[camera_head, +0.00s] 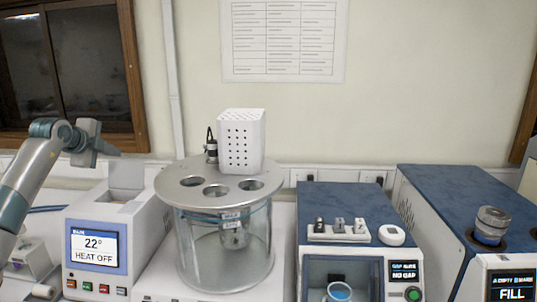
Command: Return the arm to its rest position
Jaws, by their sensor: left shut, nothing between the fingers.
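My left gripper (108,149) is in the left part of the head view, raised above the white heating unit (97,245). Its arm comes in from the left edge, and its fingers point to the right. The gripper is shut and holds nothing. It shows against the wall and window, apart from the glass bath beside it. My right gripper is not in view.
The glass bath's round metal lid (175,191) has several holes and carries a white perforated box (240,140). A blue-topped tester (330,199) and a larger blue machine (440,185) stand to the right. A metal cup (491,222) sits on the larger machine.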

